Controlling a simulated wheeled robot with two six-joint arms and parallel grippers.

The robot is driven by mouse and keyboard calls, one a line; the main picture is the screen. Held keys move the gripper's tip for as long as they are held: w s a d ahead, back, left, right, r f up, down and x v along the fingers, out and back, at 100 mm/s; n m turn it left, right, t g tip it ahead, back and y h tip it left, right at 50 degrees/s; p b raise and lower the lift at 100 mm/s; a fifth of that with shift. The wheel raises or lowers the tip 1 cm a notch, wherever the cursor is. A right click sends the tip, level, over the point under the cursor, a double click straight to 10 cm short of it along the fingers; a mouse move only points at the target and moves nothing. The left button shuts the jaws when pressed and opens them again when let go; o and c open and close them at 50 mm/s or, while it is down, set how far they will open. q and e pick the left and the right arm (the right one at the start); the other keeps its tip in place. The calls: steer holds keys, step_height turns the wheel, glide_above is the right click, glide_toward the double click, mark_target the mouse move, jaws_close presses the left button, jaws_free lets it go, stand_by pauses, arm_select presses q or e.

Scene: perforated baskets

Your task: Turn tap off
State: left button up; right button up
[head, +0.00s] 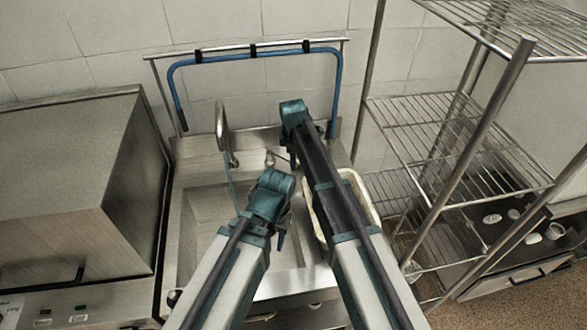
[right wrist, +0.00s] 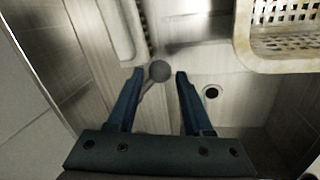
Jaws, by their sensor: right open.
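The metal tap (head: 221,130) stands at the back of the steel sink (head: 200,165) in the head view, with its tall spout. A small lever (head: 270,158) shows to its right. My right gripper (head: 292,160) points down beside this lever, partly hidden by my own arm. In the right wrist view my right gripper (right wrist: 160,73) is open, and a round grey knob (right wrist: 159,70), apparently the lever's end, lies between its fingertips; contact cannot be told. My left gripper (head: 281,238) hangs over the sink's front part; its jaws are mostly hidden.
A perforated cream basket (head: 365,192) is at the sink's right, behind my right arm; it also shows in the right wrist view (right wrist: 245,45). A blue hose (head: 260,54) hangs on a rail behind. A steel appliance (head: 75,190) stands left, wire shelves (head: 440,135) right.

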steer(key=shift+w+f+b, duration=0.15)
steer(key=shift+f+b, duration=0.25)
steer(key=shift+f, duration=0.4)
jaws_close()
stand_by(0.9)
